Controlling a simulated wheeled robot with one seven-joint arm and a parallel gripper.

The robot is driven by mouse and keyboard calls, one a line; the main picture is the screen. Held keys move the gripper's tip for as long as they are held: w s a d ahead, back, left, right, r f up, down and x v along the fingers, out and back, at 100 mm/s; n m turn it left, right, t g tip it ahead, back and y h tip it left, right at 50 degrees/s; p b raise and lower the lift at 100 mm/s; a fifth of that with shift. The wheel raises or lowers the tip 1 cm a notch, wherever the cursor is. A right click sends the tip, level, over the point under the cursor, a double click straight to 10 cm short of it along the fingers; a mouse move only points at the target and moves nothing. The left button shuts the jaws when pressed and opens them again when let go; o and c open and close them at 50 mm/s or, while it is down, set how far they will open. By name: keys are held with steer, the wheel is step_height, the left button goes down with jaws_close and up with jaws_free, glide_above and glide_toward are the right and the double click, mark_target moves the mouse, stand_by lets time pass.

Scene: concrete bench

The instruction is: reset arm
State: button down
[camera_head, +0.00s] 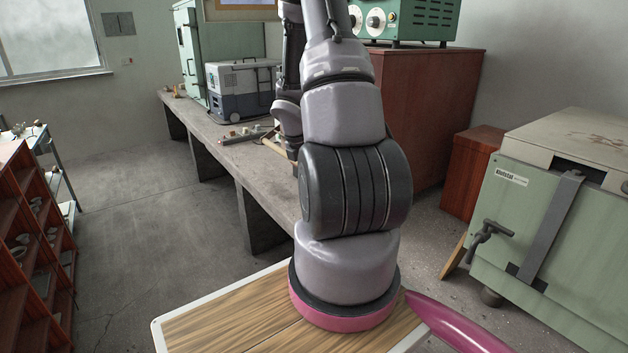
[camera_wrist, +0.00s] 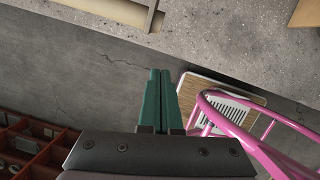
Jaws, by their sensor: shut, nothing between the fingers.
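My gripper (camera_wrist: 160,100) shows in the wrist view as two green fingers side by side, pressed together with nothing between them. It points over bare concrete floor. In the head view my arm rises in front of the concrete bench (camera_head: 222,150), and the gripper itself is hidden there. The bench also shows along the top of the wrist view (camera_wrist: 225,35).
A grey cooler box (camera_head: 240,92) and small items (camera_head: 240,136) stand on the bench. A red-brown shelf (camera_head: 28,250) stands at the left. A green cabinet (camera_head: 515,235) stands at the right. The floor (camera_head: 130,200) between shelf and bench is clear.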

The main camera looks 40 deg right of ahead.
steer(key=v, duration=0.8)
steer(key=shift+a, duration=0.3)
steer(key=s+a+r+m+t, duration=0.1)
steer(key=s+a+r+m, duration=0.1)
steer(key=a+r+m, duration=0.35)
steer(key=s+a+r+m+t, duration=0.25)
steer(key=r+m, duration=0.35)
steer(key=r, duration=0.4)
steer(key=s+a+r+m+t+y, duration=0.3)
steer(key=s+a+r+m+y, duration=0.2)
steer(key=s+a+r+m, duration=0.5)
steer(key=a+r+m, duration=0.1)
steer(key=a+m, duration=0.2)
steer(key=shift+s+r, duration=0.2)
steer(key=shift+r, duration=0.05)
steer(key=shift+a, duration=0.15)
